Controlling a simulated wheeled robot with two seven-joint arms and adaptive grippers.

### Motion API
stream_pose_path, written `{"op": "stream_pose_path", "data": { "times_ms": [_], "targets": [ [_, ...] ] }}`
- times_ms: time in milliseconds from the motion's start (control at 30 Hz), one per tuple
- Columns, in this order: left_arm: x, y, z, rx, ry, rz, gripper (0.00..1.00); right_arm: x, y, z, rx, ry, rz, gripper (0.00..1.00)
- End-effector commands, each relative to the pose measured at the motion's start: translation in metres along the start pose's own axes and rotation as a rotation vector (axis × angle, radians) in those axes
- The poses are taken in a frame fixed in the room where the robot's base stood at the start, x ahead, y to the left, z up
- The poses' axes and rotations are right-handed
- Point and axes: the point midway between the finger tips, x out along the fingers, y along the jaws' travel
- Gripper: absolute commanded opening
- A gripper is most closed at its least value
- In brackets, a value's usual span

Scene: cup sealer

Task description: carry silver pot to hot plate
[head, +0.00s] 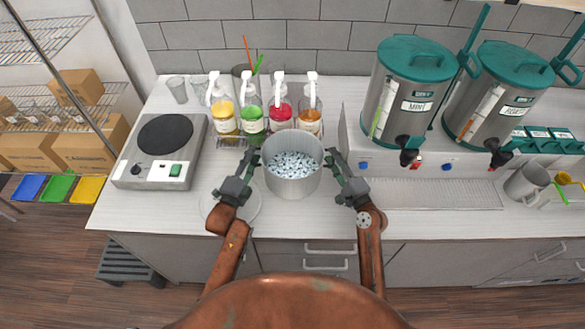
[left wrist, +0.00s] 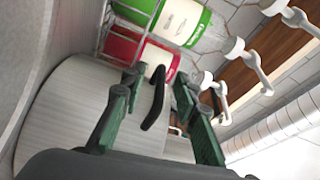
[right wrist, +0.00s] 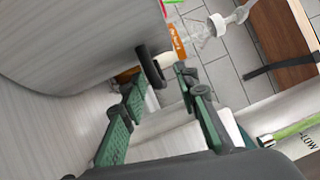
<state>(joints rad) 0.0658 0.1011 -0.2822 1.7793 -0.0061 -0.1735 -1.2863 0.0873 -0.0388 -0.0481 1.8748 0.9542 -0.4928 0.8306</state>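The silver pot (head: 292,182) stands at the middle of the counter, upright, filled with small pale pieces. Its curved wall also shows in the left wrist view (left wrist: 85,110) and the right wrist view (right wrist: 80,40). My left gripper (head: 249,164) is at its left side, open, with a black handle (left wrist: 155,98) between its fingers. My right gripper (head: 335,163) is at its right side, open, with the other black handle (right wrist: 150,66) at its fingertips, roughly between them. Neither gripper visibly clamps a handle. The hot plate (head: 140,168), with a black round burner, sits at the left, empty.
Pump bottles (head: 251,120) stand in a rack behind the pot. A pale round disc (head: 231,205) lies on the counter left of the pot. Two large teal-lidded dispensers (head: 407,95) stand at the right. Glasses (head: 176,90) stand behind the hot plate.

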Motion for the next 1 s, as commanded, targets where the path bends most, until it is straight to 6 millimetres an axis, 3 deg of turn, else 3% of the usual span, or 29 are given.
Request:
{"op": "stream_pose_path", "data": {
  "times_ms": [333, 733, 1000],
  "targets": [
    [0.0036, 0.0002, -0.0001, 0.000, 0.000, 0.001, 0.28, 0.0036, -0.0001, -0.0001, 0.000, 0.000, 0.000, 0.28],
    [0.0033, 0.0002, -0.0002, 0.000, 0.000, 0.001, 0.01, 0.0034, 0.0000, 0.0000, -0.001, 0.000, 0.000, 0.01],
    [0.0032, 0.0005, -0.0001, 0.000, 0.000, 0.001, 0.00, 0.0032, 0.0003, 0.0000, -0.001, 0.000, 0.001, 0.00]
  ]
}}
